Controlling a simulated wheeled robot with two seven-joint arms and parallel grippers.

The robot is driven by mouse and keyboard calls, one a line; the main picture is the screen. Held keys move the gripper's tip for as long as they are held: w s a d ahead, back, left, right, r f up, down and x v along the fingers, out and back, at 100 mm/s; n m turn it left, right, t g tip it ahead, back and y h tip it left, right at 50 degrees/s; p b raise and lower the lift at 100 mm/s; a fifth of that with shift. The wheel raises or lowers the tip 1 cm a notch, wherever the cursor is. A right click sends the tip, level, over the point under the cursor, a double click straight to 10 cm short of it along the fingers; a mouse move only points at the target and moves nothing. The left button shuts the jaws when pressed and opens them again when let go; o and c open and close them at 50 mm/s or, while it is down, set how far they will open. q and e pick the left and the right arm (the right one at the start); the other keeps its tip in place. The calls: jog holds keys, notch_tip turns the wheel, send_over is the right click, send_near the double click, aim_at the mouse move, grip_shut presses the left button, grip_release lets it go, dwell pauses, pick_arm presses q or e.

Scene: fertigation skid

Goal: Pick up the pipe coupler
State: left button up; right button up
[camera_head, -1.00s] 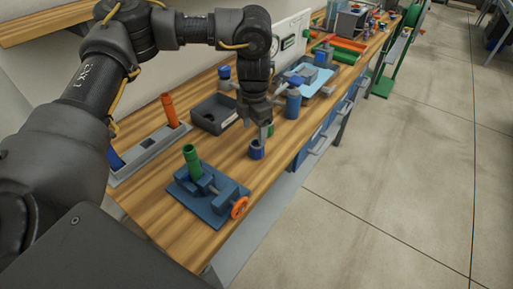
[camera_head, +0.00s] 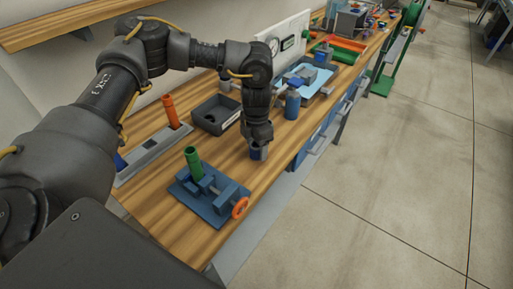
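My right gripper is not in view.
A blue vise (camera_head: 212,192) holding a green pipe (camera_head: 193,162) stands nearer on the bench. An orange pipe (camera_head: 170,111) stands in a grey rack (camera_head: 150,150).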

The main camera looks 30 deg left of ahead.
pick_arm(q)
jog(key=c, duration=0.9)
jog(key=shift+w+r+b, duration=0.1)
jog(key=shift+r+b, duration=0.25)
jog(key=shift+r, duration=0.15)
notch_tip(320, 180, up, 2)
jog(key=shift+d+r+b, duration=0.15)
jog(key=shift+r+b, duration=0.05)
jog(key=shift+b, duration=0.3)
jog(key=s+d+r, duration=0.2)
jog(key=s+r, duration=0.1)
jog(key=s+d+r+b, duration=0.1)
jog(key=s+d+r, duration=0.2)
jog(key=s, duration=0.1)
jog(key=s+d+r+b, duration=0.1)
jog(key=s+d+r, duration=0.2)
jog(key=s, duration=0.1)
jog(key=shift+s+d+r, duration=0.15)
jog(key=shift+d+r, duration=0.05)
jog(key=shift+r, duration=0.1)
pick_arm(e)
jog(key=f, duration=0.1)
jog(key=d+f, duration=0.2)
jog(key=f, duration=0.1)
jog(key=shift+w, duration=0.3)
